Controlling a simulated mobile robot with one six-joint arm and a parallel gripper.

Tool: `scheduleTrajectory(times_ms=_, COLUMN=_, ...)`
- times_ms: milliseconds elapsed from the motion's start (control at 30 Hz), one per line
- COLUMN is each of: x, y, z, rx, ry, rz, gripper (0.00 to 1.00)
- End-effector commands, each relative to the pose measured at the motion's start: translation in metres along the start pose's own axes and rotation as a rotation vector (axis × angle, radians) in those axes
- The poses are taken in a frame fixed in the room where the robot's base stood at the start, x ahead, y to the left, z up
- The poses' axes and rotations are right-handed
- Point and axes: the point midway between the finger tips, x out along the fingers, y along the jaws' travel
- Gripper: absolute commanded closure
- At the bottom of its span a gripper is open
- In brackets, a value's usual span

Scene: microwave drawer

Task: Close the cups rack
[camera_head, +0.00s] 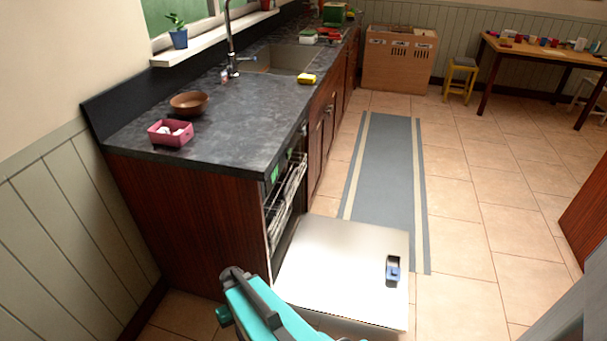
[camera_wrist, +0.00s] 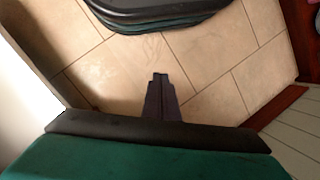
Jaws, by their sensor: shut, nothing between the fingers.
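The wire rack (camera_head: 283,200) shows in the head view in the open front of the dishwasher, under the counter's near end. It looks mostly inside the opening; how far it sticks out is hard to tell. The dishwasher door (camera_head: 335,265) is folded down flat, with a small blue and dark item on its inner face. My teal arm shows at the bottom of the head view, left of the door; the fingertips are not clear there. In the wrist view my gripper (camera_wrist: 160,78) is shut and empty, over floor tiles, with no rack in that view.
The counter (camera_head: 225,125) holds a pink box (camera_head: 170,133), a brown bowl (camera_head: 189,103) and a yellow sponge (camera_head: 306,79). A grey rug (camera_head: 385,175) lies beyond the door. Tiled floor to the right is free. The wrist view shows a panelled wall (camera_wrist: 292,130) at right.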

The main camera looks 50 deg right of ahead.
Motion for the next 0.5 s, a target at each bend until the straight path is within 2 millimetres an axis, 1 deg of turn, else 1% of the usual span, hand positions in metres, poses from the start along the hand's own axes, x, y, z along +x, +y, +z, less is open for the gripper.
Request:
scheduleTrajectory(times_ms=33, x=0.01, y=-0.01, z=0.013, rx=-0.025, ry=-0.023, rz=0.02, gripper=1.0)
scheduleTrajectory(times_ms=200, x=0.038, y=-0.032, z=0.047, rx=-0.094, ry=-0.083, rz=0.086, gripper=1.0)
scheduleTrajectory(times_ms=400, x=0.067, y=-0.048, z=0.088, rx=-0.174, ry=-0.147, rz=0.167, gripper=1.0)
scheduleTrajectory(times_ms=500, x=0.077, y=-0.052, z=0.106, rx=-0.208, ry=-0.171, rz=0.205, gripper=1.0)
